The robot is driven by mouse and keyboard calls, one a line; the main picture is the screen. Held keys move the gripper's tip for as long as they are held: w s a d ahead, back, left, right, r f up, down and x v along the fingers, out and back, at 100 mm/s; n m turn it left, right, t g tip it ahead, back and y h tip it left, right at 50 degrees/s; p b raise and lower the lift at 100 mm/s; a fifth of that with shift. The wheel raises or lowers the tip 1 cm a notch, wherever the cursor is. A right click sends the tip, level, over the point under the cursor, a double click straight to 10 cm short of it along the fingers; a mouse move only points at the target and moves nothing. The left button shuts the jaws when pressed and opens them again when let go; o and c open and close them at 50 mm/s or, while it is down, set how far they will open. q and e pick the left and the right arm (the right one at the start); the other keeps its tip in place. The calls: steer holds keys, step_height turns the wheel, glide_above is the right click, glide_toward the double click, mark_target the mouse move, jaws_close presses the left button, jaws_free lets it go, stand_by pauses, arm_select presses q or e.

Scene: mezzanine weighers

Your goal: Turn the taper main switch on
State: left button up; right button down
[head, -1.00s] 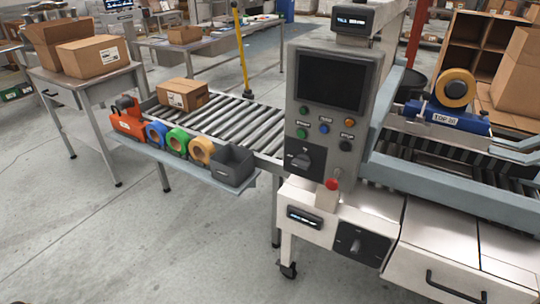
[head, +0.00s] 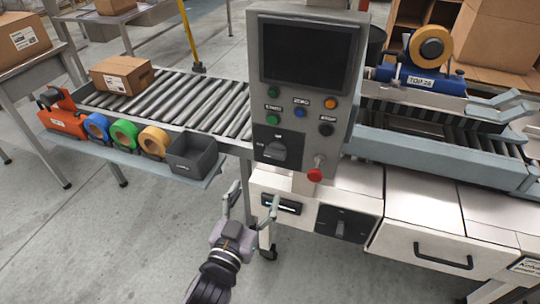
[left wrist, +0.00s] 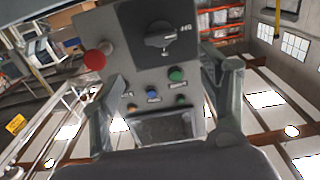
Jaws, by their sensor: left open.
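A control panel (head: 305,85) stands at centre with a dark screen, coloured buttons and a black rotary switch (head: 277,150) at its lower left. The switch also shows upside down in the left wrist view (left wrist: 160,38), its handle roughly sideways, beside a small label I cannot read surely. A second black rotary switch (head: 341,223) is on the white cabinet below, its handle roughly upright. I cannot tell which is the taper main switch. My left gripper (head: 250,198) is open and empty, below the panel, apart from both switches. In the left wrist view, its fingers (left wrist: 160,75) frame the panel.
A red mushroom button (head: 315,175) sticks out below the panel. A roller conveyor (head: 205,100) runs left, with a shelf of tape rolls and a grey bin (head: 193,155). The taper's tape head (head: 420,75) is at right. Floor at lower left is clear.

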mark_target(274, 157)
arm_select(q)
steer(key=x, duration=1.2)
steer(key=shift+w+f+p, duration=0.1)
steer(key=shift+p, duration=0.2)
steer(key=shift+w+d, duration=0.2)
steer(key=shift+w, duration=0.5)
arm_select(e)
steer(key=shift+w+a+r, duration=0.4)
steer(key=shift+w+r, duration=0.05)
steer(key=shift+w, duration=0.2)
arm_select(q)
steer(key=shift+c, duration=0.2)
steer(key=c, duration=1.1)
arm_select(e)
steer(key=shift+s+d, duration=0.1)
steer(key=shift+d, duration=0.2)
